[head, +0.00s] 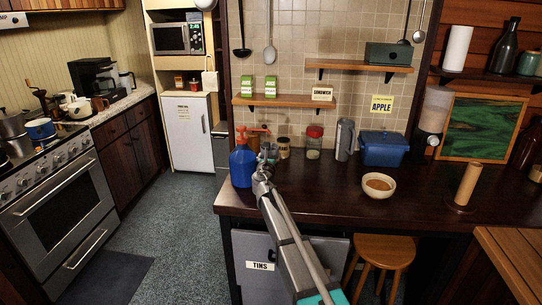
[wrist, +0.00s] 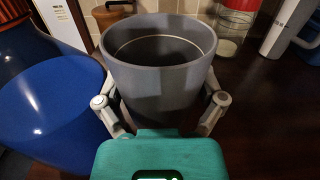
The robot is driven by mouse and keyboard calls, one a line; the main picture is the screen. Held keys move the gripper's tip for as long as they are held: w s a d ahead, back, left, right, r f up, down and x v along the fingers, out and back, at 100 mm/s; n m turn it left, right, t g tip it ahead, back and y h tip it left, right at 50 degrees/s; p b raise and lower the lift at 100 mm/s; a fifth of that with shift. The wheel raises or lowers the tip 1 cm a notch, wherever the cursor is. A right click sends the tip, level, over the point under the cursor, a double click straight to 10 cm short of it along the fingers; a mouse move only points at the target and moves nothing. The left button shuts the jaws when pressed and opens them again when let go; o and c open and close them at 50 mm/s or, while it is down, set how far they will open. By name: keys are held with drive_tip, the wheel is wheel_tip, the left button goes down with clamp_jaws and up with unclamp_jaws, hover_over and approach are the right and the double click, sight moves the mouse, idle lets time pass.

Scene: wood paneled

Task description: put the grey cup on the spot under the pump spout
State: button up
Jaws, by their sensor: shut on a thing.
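The grey cup (wrist: 155,75) is upright in my gripper (wrist: 160,110), with one finger on each side of it in the wrist view. Its open top faces the camera, and the inside looks empty. In the head view only a little of the grey cup (head: 270,151) shows above my gripper (head: 263,168). The blue pump bottle (head: 242,166) with its orange pump head (head: 250,133) stands on the counter just left of my gripper. The bottle (wrist: 50,110) fills the left of the wrist view, close beside the cup. I cannot make out the spot under the spout.
Behind are a jar (head: 284,149), a red-lidded jar (head: 314,140), a grey jug (head: 345,140) and a blue box (head: 384,148). A bowl (head: 378,186) and a paper-roll-like cylinder (head: 467,184) stand to the right. The dark counter (head: 320,196) is clear right of my gripper.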

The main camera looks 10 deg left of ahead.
drive_tip(key=shift+w, duration=0.2)
idle(0.3)
drive_tip(key=shift+f, duration=0.1)
drive_tip(key=shift+f+b, duration=3.9)
drive_tip(key=shift+b, duration=0.15)
drive_tip(key=shift+f+b, duration=0.3)
drive_tip(key=o, duration=0.9)
drive_tip(key=shift+c, duration=0.2)
drive_tip(key=shift+s, duration=0.15)
drive_tip(key=s, duration=1.1)
drive_tip(key=shift+s+a, duration=0.15)
drive_tip(key=shift+s, duration=0.25)
